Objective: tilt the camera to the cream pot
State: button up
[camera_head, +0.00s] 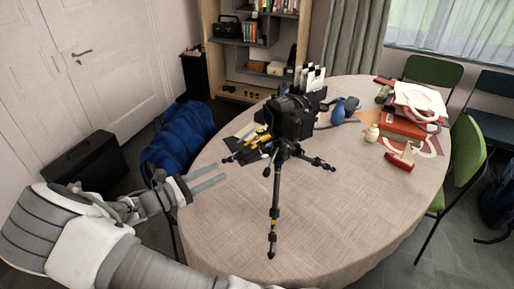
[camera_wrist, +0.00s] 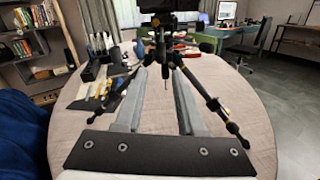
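A black camera (camera_head: 290,117) is mounted on a black tripod (camera_head: 275,200) that stands on the round table. The camera's upper part is cut off by the top edge in the wrist view (camera_wrist: 168,5); the tripod's spread legs (camera_wrist: 205,92) show below it. The cream pot (camera_head: 372,133), small and rounded, stands on the table to the right of the camera. I cannot make out the pot in the wrist view. My gripper (camera_head: 226,172) is left of the tripod, apart from it. Its two fingers (camera_wrist: 160,90) are spread with nothing between them.
The table (camera_head: 340,215) has a beige cloth and clear room at the front. Pens and dark flat items (camera_head: 250,145) lie left of the tripod. A blue vase (camera_head: 338,112), red boxes (camera_head: 402,126) and a white bag (camera_head: 420,98) stand at the right. Green chairs (camera_head: 465,150) flank the table.

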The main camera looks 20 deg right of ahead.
aim_at(271, 141)
jog(key=x, duration=1.6)
jog(key=shift+s+d, duration=0.1)
jog(key=shift+d, duration=0.1)
grip_shut()
dwell(0.6)
